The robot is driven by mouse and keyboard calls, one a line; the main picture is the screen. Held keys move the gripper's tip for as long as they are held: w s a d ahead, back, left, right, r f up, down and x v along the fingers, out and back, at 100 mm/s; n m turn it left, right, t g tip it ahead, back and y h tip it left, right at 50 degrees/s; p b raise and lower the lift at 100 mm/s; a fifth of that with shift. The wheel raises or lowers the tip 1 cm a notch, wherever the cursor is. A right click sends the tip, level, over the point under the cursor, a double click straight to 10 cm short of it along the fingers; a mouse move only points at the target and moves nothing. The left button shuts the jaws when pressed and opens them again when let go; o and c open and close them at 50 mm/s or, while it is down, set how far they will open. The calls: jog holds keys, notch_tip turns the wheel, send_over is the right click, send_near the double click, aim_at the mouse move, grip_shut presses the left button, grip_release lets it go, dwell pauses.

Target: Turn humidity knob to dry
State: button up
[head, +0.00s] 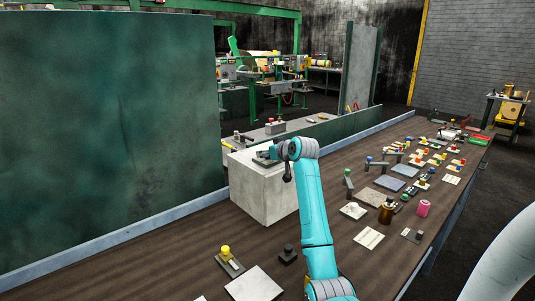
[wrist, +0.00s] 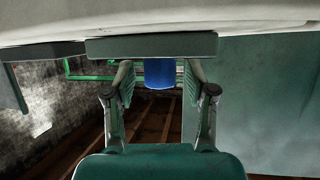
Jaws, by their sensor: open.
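In the wrist view a blue cylindrical knob (wrist: 160,76) sticks out from a dark grey plate (wrist: 150,45). My gripper (wrist: 161,68) is open, with one finger on each side of the knob and a visible gap on both sides. I cannot read any label, so I cannot tell whether this is the humidity knob or where dry lies. In the head view my gripper (head: 268,154) is at the top of a pale block (head: 262,193) on the bench. The blue knob is hidden there behind my gripper and wrist.
The long brown bench (head: 170,262) carries many small controls to the right of my arm. A yellow-topped control (head: 227,257) and a dark knob (head: 288,252) stand in front of the block. A tall green panel (head: 100,130) rises behind the bench at left.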

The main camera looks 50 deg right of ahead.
jog(key=shift+w, duration=0.15)
jog(key=shift+c, duration=0.2)
grip_shut()
jog(key=shift+f, duration=0.1)
